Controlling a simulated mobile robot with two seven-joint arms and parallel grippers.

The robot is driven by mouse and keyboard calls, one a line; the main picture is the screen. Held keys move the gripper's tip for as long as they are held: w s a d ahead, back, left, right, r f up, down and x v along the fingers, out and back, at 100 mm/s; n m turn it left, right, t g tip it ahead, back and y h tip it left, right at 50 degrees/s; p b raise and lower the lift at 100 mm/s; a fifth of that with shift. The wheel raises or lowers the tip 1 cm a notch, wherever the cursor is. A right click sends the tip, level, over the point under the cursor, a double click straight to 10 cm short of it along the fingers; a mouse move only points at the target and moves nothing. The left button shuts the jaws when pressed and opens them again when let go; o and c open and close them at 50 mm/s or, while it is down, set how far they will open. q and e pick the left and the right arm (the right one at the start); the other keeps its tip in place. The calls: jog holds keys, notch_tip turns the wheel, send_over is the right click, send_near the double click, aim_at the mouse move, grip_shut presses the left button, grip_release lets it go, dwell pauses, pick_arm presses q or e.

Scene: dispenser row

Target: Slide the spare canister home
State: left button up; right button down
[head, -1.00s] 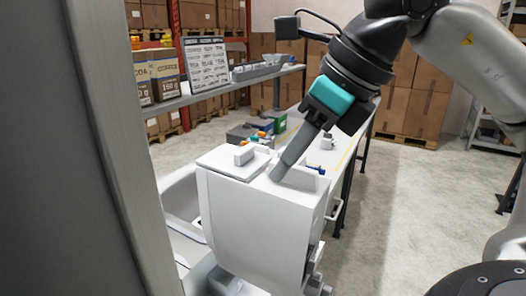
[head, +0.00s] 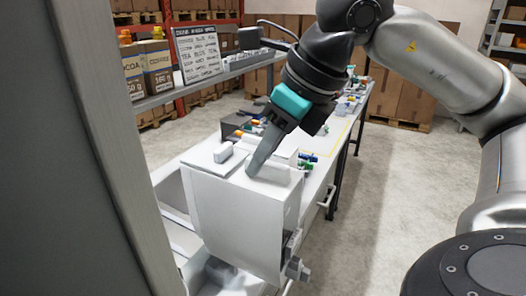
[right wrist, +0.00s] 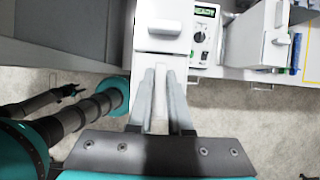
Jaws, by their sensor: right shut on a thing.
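My right gripper (head: 254,172) comes down from above, its fingers together at the top of a large white box-like canister (head: 236,218). In the right wrist view the fingers (right wrist: 160,74) are shut on a narrow pale strip, which looks like the canister's handle. A flat lid part with a small white block handle (head: 223,152) sits left of the fingertips. A grey spout or knob (head: 298,268) sticks out low on its right side. The fingers hide part of the top. I cannot tell how far the canister is seated.
The right wrist view shows a panel with a green display (right wrist: 205,12) and dial (right wrist: 200,36), and another white unit (right wrist: 254,38) to the right. A long bench (head: 340,128) with small items runs behind. A grey post (head: 95,130) blocks the left. Open floor lies right.

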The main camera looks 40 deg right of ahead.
aim_at(221, 146)
jog(key=shift+w+r, duration=0.1)
dwell(0.3)
jog(key=shift+w+a+r+p, duration=0.1)
jog(key=shift+w+a+p, duration=0.1)
jog(key=shift+w+p, duration=0.35)
jog(key=shift+w+a+p, duration=0.35)
jog(key=shift+w+p, duration=0.5)
jog(key=shift+p, duration=0.05)
jog(key=shift+w+a+p, duration=0.35)
jog(key=shift+w+p, duration=0.5)
jog(key=shift+p, duration=0.05)
jog(key=shift+w+a+f+p, duration=0.15)
jog(key=shift+w+p, duration=0.15)
jog(key=shift+w, duration=0.25)
jog(key=shift+w+a+f+p, duration=0.15)
jog(key=shift+w+p, duration=0.1)
jog(key=shift+w, duration=0.25)
jog(key=shift+r, duration=0.1)
